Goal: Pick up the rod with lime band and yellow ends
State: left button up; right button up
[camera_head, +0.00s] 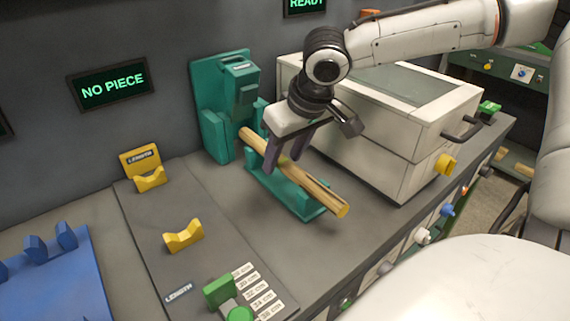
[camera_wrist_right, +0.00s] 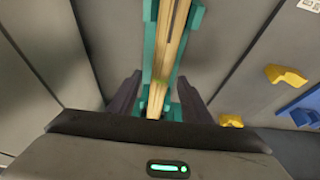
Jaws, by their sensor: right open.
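The wooden rod (camera_head: 320,193) lies tilted along a teal cradle (camera_head: 290,193) in the head view, with a yellow near end and a faint lime band near its middle, partly behind the fingers. It also shows in the right wrist view (camera_wrist_right: 172,35), running between the fingers. My right gripper (camera_head: 284,165) is open, its two dark fingers on either side of the rod. In the right wrist view the fingers (camera_wrist_right: 160,95) stand apart with gaps to the rod. I cannot tell whether either touches it. My left gripper is not in view.
A teal upright fixture (camera_head: 222,105) stands behind the rod. A white box machine (camera_head: 400,130) is close on the right. A grey length board with yellow V-rests (camera_head: 183,236) lies left, then a blue fixture (camera_head: 60,270). A screen (camera_head: 112,86) reads "NO PIECE".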

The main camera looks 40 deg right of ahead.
grip_shut()
